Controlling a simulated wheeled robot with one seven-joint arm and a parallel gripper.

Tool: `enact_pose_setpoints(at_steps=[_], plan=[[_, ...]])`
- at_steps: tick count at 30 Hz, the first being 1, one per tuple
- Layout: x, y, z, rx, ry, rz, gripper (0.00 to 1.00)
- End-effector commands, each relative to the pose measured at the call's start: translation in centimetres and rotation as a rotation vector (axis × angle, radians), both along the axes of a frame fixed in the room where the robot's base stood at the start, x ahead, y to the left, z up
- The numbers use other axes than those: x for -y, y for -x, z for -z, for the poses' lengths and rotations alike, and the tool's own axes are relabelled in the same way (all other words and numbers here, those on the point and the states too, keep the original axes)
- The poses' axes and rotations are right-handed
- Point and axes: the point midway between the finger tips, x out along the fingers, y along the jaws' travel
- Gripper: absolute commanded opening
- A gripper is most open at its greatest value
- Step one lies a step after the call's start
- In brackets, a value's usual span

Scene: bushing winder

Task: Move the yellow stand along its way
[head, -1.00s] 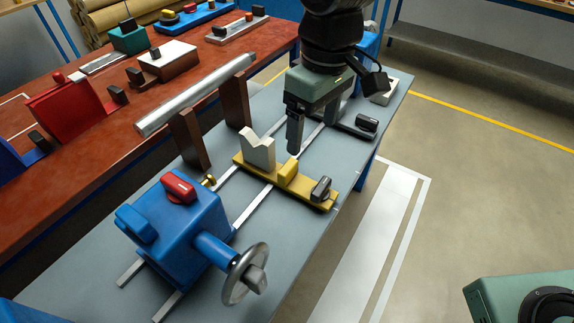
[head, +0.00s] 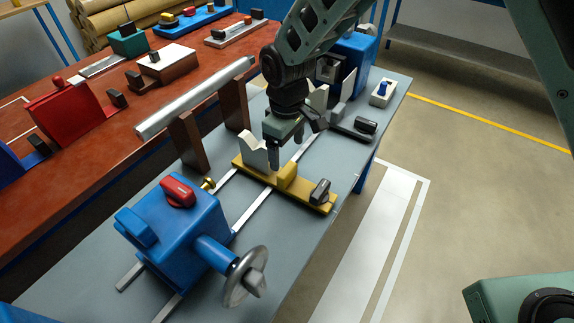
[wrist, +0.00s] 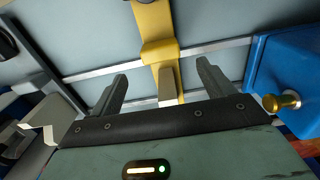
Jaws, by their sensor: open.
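The yellow stand (head: 305,196) lies across two pale rails on the grey bench. It carries a whitish V-shaped block (head: 254,154) at its far-left end, a raised yellow block in the middle and a dark knob (head: 320,191) at its near end. My gripper (head: 286,150) points down over the stand, beside the V-block. In the wrist view my gripper (wrist: 162,72) has its fingers apart, with the yellow stand (wrist: 153,20) running between and beyond them. Nothing is held. Whether the fingers touch the stand cannot be told.
A blue unit (head: 178,225) with a red knob and handwheel stands at the near end of the rails. A silver bar (head: 196,98) on brown posts runs along the bench's left. A grey stand (head: 350,130) and another blue unit (head: 352,62) lie beyond.

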Motion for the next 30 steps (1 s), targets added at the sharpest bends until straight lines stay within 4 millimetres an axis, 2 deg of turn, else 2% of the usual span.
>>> enact_pose_setpoints(at_steps=[6, 12, 24, 26, 30], plan=[[0.0, 0.1, 4.3, -0.003, 0.003, -0.001, 0.81], [0.0, 0.0, 6.6, 0.0, 0.0, -0.001, 0.81], [0.0, 0.0, 7.3, 0.001, -0.001, -0.001, 0.81], [0.0, 0.0, 7.3, 0.001, -0.001, -0.001, 0.67], [0.0, 0.0, 7.3, 0.001, -0.001, 0.0, 0.28]])
